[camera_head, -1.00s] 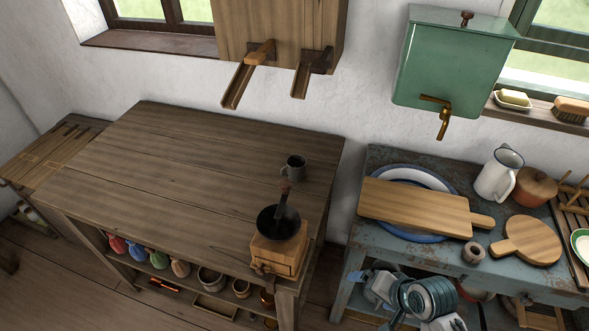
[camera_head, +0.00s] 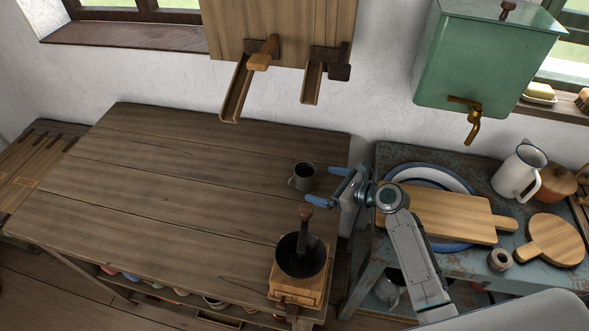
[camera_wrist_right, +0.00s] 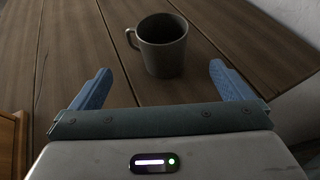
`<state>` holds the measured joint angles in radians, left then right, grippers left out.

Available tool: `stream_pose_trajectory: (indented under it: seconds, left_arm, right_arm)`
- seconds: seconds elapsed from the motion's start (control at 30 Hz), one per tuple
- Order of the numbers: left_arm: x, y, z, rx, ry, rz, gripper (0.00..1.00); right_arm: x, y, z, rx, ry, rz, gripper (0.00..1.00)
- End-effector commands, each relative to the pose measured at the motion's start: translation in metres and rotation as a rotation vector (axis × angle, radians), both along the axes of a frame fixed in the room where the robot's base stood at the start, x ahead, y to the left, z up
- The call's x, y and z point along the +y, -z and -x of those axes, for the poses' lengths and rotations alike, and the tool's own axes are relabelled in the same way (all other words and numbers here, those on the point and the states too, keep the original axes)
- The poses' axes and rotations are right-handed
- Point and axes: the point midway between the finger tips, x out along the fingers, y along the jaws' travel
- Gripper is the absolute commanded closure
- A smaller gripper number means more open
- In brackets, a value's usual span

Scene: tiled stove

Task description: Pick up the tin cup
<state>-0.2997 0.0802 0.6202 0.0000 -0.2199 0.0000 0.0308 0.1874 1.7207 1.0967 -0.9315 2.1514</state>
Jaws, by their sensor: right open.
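The tin cup (camera_head: 302,176) is a small dark grey mug standing upright on the wooden table, near its right end. My right gripper (camera_head: 320,186) is open and empty, just to the right of the cup, with its blue fingers pointing toward it. In the right wrist view the cup (camera_wrist_right: 163,45) stands ahead, roughly centred between the two spread fingertips (camera_wrist_right: 160,78) and beyond them. Its handle is on the left there. I see no contact. My left gripper is not in view.
A coffee grinder (camera_head: 299,272) with a crank stands on the table's front right corner, close below my right gripper. A blue side table (camera_head: 362,225) on the right holds cutting boards and a white jug (camera_head: 518,172). The wooden table (camera_head: 170,190) is clear to the left.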

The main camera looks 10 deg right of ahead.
Motion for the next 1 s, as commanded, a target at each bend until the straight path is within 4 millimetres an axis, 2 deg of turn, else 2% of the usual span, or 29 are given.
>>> stream_pose_trajectory:
  seconds: [0.1, 0.37, 0.63, 1.0]
  left_arm:
    - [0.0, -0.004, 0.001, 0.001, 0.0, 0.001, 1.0]
    - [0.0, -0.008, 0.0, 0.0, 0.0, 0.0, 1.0]
    - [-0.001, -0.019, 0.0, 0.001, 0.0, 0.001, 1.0]
    - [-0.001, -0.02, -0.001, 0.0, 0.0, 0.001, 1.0]
  right_arm:
    - [0.014, 0.006, -0.013, 0.0, -0.001, -0.003, 0.01]
    - [0.03, 0.014, -0.028, 0.0, -0.002, 0.0, 0.01]
    - [0.056, 0.027, -0.052, 0.001, -0.004, 0.002, 0.01]
    - [0.062, 0.032, -0.058, -0.002, -0.003, 0.004, 0.02]
